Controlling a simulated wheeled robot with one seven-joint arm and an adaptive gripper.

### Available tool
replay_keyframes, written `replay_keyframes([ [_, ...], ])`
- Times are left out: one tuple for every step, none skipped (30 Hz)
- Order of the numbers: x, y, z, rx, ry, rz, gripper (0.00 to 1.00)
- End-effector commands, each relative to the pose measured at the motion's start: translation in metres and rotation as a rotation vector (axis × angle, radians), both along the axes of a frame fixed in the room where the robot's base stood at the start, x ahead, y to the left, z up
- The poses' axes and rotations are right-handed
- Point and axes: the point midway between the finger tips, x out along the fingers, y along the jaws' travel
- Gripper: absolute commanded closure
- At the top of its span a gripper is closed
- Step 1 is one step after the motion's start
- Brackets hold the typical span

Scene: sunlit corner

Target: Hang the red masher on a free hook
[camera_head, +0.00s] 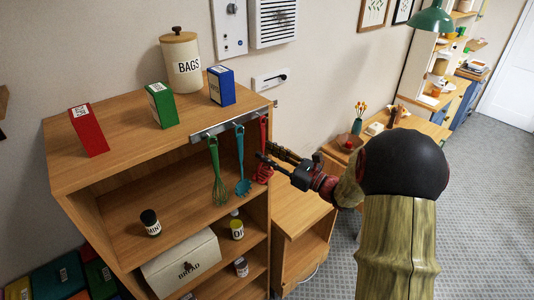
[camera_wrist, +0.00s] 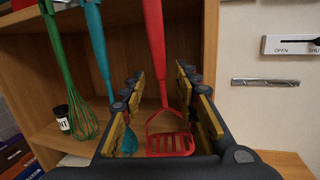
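The red masher (camera_head: 263,132) hangs head down at the right end of the metal rail (camera_head: 230,124) on the shelf's front edge. In the wrist view its handle and slotted red head (camera_wrist: 170,143) show in the gap between my fingers. My gripper (camera_head: 268,160) is open at the masher's lower part, with clear space on both sides of the handle; I cannot tell whether it touches. A green whisk (camera_head: 218,178) and a blue utensil (camera_head: 241,165) hang to its left. The hooks are too small to make out, and the masher's top is cut off in the wrist view.
Red (camera_head: 88,130), green (camera_head: 160,104) and blue (camera_head: 221,86) boxes and a BAGS canister (camera_head: 181,62) stand on the shelf top. A bread box (camera_head: 181,265), a dark-lidded jar (camera_head: 150,222) and a yellow bottle (camera_head: 236,226) stand inside. Grey floor is open at right.

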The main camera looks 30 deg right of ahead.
Motion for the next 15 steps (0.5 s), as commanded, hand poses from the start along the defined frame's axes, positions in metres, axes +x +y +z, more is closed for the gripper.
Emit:
replay_keyframes([
  [-0.005, -0.003, -0.001, 0.000, 0.001, -0.003, 0.69],
  [-0.009, -0.005, -0.002, 0.000, 0.001, -0.003, 0.69],
  [-0.015, -0.008, -0.002, 0.000, 0.001, -0.004, 0.69],
  [-0.020, -0.011, -0.003, 0.000, 0.000, -0.004, 0.69],
  [-0.025, -0.013, -0.004, 0.000, 0.000, -0.005, 0.69],
  [-0.032, -0.017, -0.005, 0.000, 0.001, -0.006, 0.69],
  [-0.038, -0.021, -0.006, 0.001, 0.000, -0.006, 0.69],
  [-0.044, -0.023, -0.007, 0.000, 0.000, -0.005, 0.69],
  [-0.052, -0.027, -0.008, 0.001, 0.001, -0.007, 0.69],
  [-0.057, -0.029, -0.008, 0.000, 0.001, -0.005, 0.69],
  [-0.062, -0.032, -0.009, 0.000, 0.000, -0.006, 0.69],
  [-0.069, -0.034, -0.010, 0.000, 0.000, -0.005, 0.69],
  [-0.074, -0.037, -0.011, 0.000, 0.000, -0.005, 0.69],
  [-0.078, -0.038, -0.011, 0.000, 0.000, -0.005, 0.69],
  [-0.083, -0.041, -0.012, 0.000, 0.000, -0.004, 0.69],
])
